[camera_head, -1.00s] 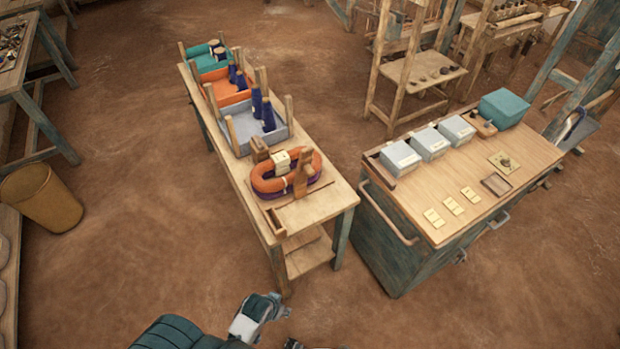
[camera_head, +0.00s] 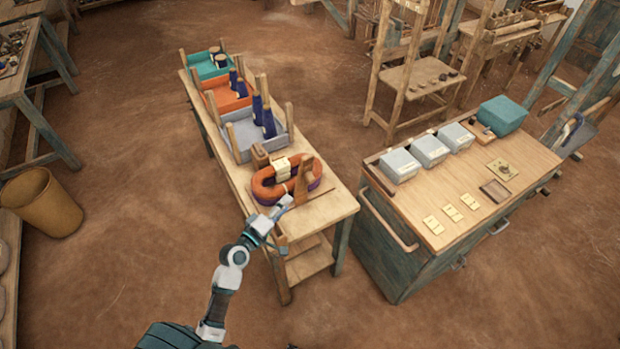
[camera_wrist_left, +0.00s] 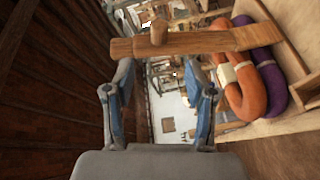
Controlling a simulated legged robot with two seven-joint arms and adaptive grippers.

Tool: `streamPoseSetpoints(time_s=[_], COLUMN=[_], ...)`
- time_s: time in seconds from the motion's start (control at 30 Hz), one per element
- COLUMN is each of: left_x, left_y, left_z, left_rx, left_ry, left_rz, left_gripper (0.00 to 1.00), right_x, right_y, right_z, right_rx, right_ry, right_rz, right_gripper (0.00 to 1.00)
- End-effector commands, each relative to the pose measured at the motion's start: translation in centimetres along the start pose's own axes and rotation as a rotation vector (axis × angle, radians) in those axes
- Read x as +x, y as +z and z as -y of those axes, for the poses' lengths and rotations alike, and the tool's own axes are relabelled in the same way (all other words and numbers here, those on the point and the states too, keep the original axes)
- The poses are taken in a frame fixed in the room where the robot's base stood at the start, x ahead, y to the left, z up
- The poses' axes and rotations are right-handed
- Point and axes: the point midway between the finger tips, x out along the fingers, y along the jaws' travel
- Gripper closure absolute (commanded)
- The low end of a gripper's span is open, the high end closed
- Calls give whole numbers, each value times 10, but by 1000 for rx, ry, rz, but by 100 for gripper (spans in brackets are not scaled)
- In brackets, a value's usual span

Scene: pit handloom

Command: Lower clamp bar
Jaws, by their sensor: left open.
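The clamp bar (camera_head: 303,182) is a wooden piece standing up at the front end of the orange and purple hanks (camera_head: 268,186). In the left wrist view the bar (camera_wrist_left: 200,42) runs across the picture, just beyond my fingertips, with a round knob on one side. My left gripper (camera_head: 285,204) is at the near left edge of the table, beside the hanks and close to the bar. Its two fingers (camera_wrist_left: 158,75) are open and nothing is between them. I cannot tell whether a fingertip touches the bar. My right gripper does not show.
The narrow table (camera_head: 325,213) also holds grey, orange and teal trays with dark spools. A wooden block (camera_head: 260,155) stands behind the hanks. A cabinet (camera_head: 400,260) with boxes and cards is to the right. Bare floor separates them.

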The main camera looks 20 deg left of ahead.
Motion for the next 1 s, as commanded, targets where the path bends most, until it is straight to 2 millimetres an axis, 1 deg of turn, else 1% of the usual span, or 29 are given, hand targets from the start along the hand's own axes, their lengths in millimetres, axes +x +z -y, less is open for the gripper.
streamPoseSetpoints(time_s=[0.03,0.1,0.3,0.4,0.5,0.6,0.7,1.0], left_x=[13,30,78,99,116,128,134,137], left_y=[-1,0,0,1,1,1,2,2], left_z=[-3,-3,-2,-1,0,0,1,0], left_rx=[-2,-2,0,0,2,2,3,3], left_ry=[3,2,0,-1,-1,-2,-3,-2], left_rz=[0,0,2,2,3,2,3,3], left_gripper=[44,44,44,44,44,44,44,44], right_x=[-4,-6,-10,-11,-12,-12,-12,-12], right_y=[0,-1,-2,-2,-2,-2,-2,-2], right_z=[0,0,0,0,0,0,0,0], right_rx=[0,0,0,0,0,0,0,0], right_ry=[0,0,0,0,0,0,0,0], right_rz=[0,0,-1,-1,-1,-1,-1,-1], right_gripper=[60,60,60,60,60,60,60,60])
